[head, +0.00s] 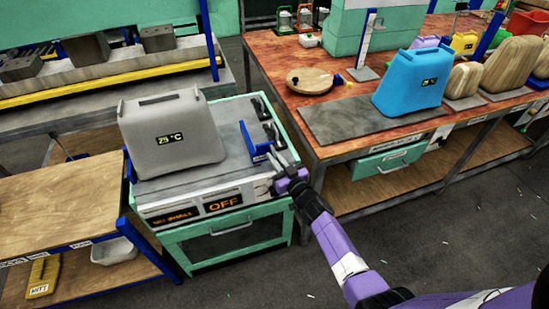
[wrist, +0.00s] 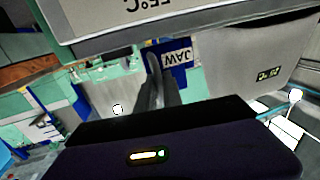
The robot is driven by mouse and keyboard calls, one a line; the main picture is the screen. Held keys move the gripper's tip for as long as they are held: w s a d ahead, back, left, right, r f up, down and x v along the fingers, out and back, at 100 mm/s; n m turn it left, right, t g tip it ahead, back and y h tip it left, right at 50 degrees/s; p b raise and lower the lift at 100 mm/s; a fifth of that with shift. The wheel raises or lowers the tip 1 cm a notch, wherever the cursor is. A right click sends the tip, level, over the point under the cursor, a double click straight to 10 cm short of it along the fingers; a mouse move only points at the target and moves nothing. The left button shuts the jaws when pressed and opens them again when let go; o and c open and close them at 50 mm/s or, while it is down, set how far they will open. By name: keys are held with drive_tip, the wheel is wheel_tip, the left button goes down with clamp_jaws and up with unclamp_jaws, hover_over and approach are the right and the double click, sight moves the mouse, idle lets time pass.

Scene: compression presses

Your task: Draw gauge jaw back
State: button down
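The gauge jaw (head: 257,150) is a blue upright piece on the grey top of the green-framed bench unit, right of a grey canister. In the wrist view, a blue part with a white label reading JAW (wrist: 178,56) shows upside down just beyond my fingers. My gripper (head: 274,172) is at the right edge of the unit, close beside the jaw. In the wrist view my gripper's fingers (wrist: 158,82) look close together and overlap the blue part. Whether they touch or grip it I cannot tell.
The grey canister (head: 172,135) with a temperature display fills the left of the unit top. Dark clamps (head: 265,120) stand behind the jaw. An OFF panel (head: 223,203) faces the front. A wooden bench with a blue canister (head: 411,84) stands to the right.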

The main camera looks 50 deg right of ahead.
drive_tip(key=c, duration=1.5)
unclamp_jaws()
drive_tip(key=shift+s+d, duration=0.2)
drive_tip(key=shift+d, duration=0.1)
drive_tip(key=shift+s+a, duration=0.1)
drive_tip(key=shift+a, duration=0.05)
drive_tip(key=p+v, duration=0.1)
drive_tip(key=v, duration=0.6)
drive_tip(key=shift+s, duration=0.2)
